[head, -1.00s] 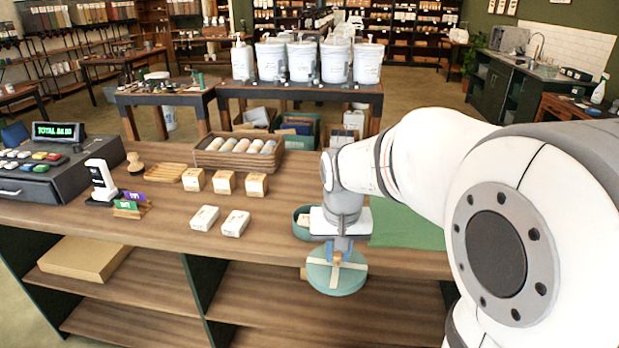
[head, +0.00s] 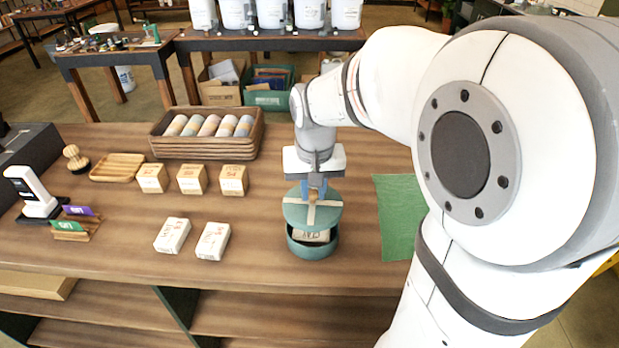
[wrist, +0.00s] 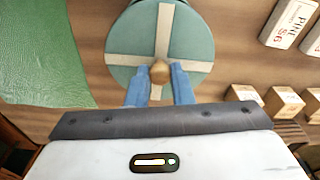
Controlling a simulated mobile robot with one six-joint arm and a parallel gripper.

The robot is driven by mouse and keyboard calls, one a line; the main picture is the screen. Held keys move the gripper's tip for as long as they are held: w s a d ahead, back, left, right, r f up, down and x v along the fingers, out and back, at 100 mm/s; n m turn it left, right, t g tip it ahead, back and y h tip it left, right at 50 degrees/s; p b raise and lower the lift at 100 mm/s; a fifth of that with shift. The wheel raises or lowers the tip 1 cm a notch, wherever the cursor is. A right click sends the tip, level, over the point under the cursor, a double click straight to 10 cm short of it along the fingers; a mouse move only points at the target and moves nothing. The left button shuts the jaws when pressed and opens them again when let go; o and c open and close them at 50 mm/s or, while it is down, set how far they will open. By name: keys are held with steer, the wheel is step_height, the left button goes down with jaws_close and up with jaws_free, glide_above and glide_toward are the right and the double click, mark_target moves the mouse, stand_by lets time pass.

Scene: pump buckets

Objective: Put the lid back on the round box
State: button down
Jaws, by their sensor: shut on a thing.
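The round green lid (head: 296,214) with a pale cross band and a small wooden knob is held above the round box. My gripper (head: 313,194) is shut on the knob. The wrist view also shows the lid (wrist: 190,45), with the blue fingers of my gripper (wrist: 159,75) on either side of the knob. The dark green round box (head: 311,248) stands on the wooden counter, open, with a pale labelled block (head: 312,236) inside. In the head view the lid covers the back part of the box opening. The box is hidden in the wrist view.
A green mat (head: 396,215) lies right of the box. Two white boxes (head: 212,241) lie to the left. Three small tan boxes (head: 192,180) and a wooden crate of rolls (head: 247,145) stand behind. The counter front edge is near.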

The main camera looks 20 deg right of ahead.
mark_target(313, 205)
stand_by(0.4)
steer(key=shift+f+b, duration=2.45)
steer(key=shift+f, duration=0.75)
steer(key=shift+f, duration=0.15)
steer(key=c, duration=0.7)
jaws_free()
steer(key=shift+s, duration=0.1)
steer(key=shift+r+p, duration=2.6)
steer(key=shift+r, duration=0.95)
